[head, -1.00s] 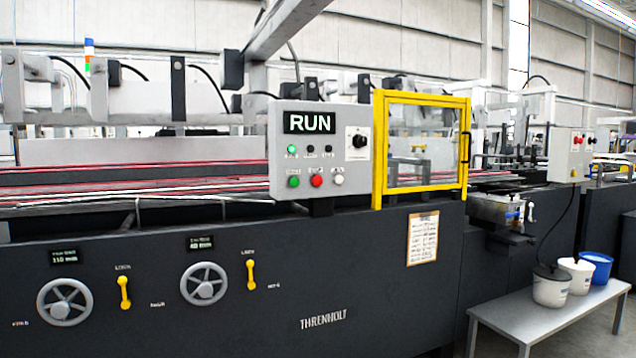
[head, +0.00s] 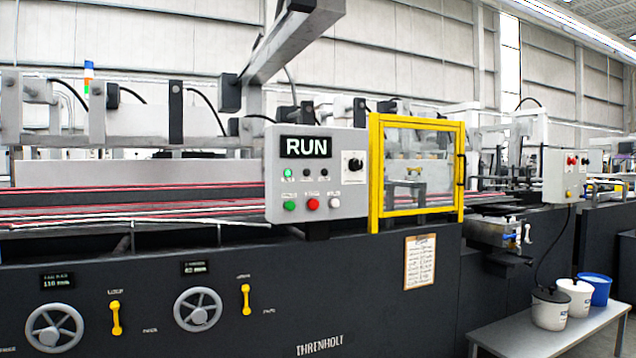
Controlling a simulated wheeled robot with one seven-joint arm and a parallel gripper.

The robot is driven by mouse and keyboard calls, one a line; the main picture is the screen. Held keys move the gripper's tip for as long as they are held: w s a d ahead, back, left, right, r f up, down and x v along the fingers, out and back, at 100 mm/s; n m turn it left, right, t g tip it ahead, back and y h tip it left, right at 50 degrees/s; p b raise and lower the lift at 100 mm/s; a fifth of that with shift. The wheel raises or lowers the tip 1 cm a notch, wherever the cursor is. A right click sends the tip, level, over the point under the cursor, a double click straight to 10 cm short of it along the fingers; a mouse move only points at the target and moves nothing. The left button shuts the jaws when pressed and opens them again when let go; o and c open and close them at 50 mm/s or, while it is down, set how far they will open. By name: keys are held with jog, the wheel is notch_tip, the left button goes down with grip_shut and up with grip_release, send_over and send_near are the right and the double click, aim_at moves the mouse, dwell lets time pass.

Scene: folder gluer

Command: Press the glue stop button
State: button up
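A small grey control box (head: 553,178) stands at the right over the glue end of the machine. It carries a red button (head: 571,160), a second small control beside it and a yellow one (head: 568,194) lower down; their labels are too small to read. A larger grey panel (head: 275,170) at the centre reads RUN. It has a lit green lamp (head: 288,173), green (head: 289,206), red (head: 313,204) and white (head: 334,203) buttons and a black knob (head: 354,164). The labels there are also unreadable. My gripper is not in view.
A yellow-framed guard (head: 374,185) stands right of the RUN panel and looks closed. A grey bench (head: 520,335) with several pots, one a blue bucket (head: 600,290), stands in front of the machine below the small box. Handwheels (head: 198,309) and yellow levers (head: 246,299) are on the dark front.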

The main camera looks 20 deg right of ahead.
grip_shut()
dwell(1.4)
